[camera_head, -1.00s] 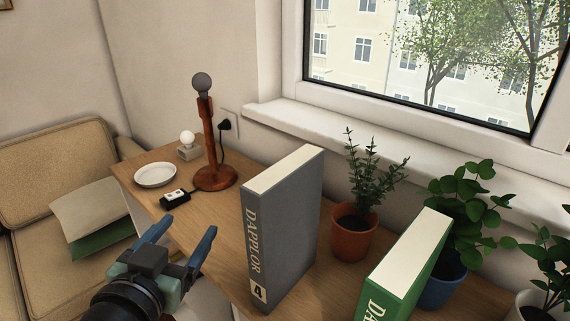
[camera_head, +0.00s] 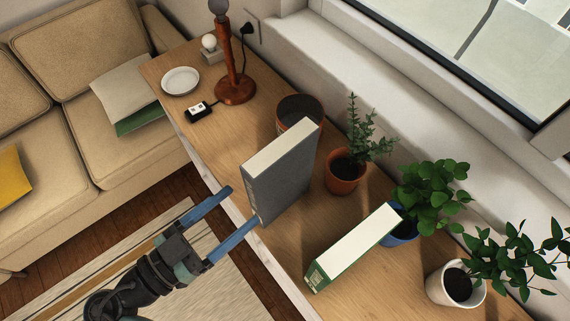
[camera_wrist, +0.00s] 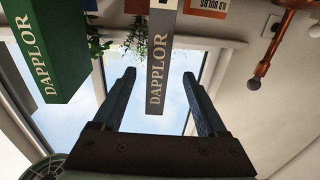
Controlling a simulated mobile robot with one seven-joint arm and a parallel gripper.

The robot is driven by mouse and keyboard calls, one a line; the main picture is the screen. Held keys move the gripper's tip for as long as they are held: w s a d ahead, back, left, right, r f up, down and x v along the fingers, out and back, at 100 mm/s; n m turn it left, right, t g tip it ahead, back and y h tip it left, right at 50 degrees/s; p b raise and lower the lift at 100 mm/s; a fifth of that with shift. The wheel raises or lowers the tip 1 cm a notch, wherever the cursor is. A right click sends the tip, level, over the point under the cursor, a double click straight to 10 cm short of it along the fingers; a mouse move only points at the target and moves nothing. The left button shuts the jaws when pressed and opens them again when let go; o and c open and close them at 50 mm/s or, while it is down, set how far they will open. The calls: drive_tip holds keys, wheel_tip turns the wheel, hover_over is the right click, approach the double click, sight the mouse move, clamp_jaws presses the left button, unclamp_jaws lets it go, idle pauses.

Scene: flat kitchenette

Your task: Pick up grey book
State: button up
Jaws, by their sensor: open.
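The grey book (camera_head: 282,175) stands upright on the wooden desk, its pale page edge on top. In the wrist view its spine (camera_wrist: 158,70) reads "DAPPLOR" and shows between my two fingers. My gripper (camera_head: 242,218) is open, with blue fingers spread, just in front of the book's spine at the desk's front edge. One fingertip appears close to the book's lower spine; I cannot tell whether it touches. My gripper also shows in the wrist view (camera_wrist: 160,82), with nothing visibly clamped between the fingers.
A green book (camera_head: 350,248) stands to the right. A dark round container (camera_head: 300,108) is behind the grey book, with a potted plant (camera_head: 345,172) beside it. A lamp (camera_head: 233,70), white plate (camera_head: 180,81) and small black switch box (camera_head: 198,110) occupy the far left.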

sight(252, 197)
drive_tip(key=p+x, duration=0.2)
drive_tip(key=x, duration=0.4)
drive_tip(key=shift+w+d, duration=0.15)
drive_tip(key=shift+d, duration=0.15)
drive_tip(key=p+x, duration=0.1)
drive_tip(key=x, duration=0.1)
drive_tip(key=p+x, duration=0.1)
drive_tip(key=x, duration=0.1)
drive_tip(key=shift+w+d+f, duration=0.2)
drive_tip(key=shift+d, duration=0.05)
clamp_jaws()
drive_tip(key=shift+a+r, duration=0.1)
idle(0.7)
